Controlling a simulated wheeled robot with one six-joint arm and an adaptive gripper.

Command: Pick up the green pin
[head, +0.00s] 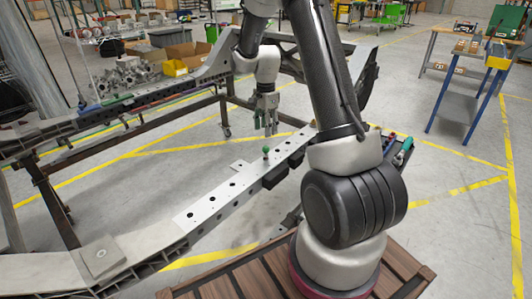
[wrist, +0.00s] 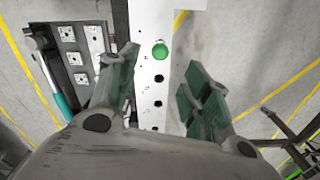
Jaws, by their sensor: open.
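The green pin (head: 265,150) stands upright in the near chassis rail (head: 222,205), with its round head on top. In the wrist view the green pin (wrist: 160,51) shows from above as a green disc on the white rail plate (wrist: 150,18), ahead of the fingertips and between their lines. My gripper (head: 266,128) is above the rail, close to the pin in the head view. In the wrist view my gripper (wrist: 158,75) has its two fingers wide apart with nothing between them. The pin's lower part is hidden in the rail.
The rail plate has a row of dark holes. A tool tray (wrist: 73,50) with a teal-handled tool (wrist: 62,95) lies beside the rail. A blue cart (head: 453,98) stands at the right. A yellow bin (head: 175,68) and metal parts (head: 125,75) are at the back left.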

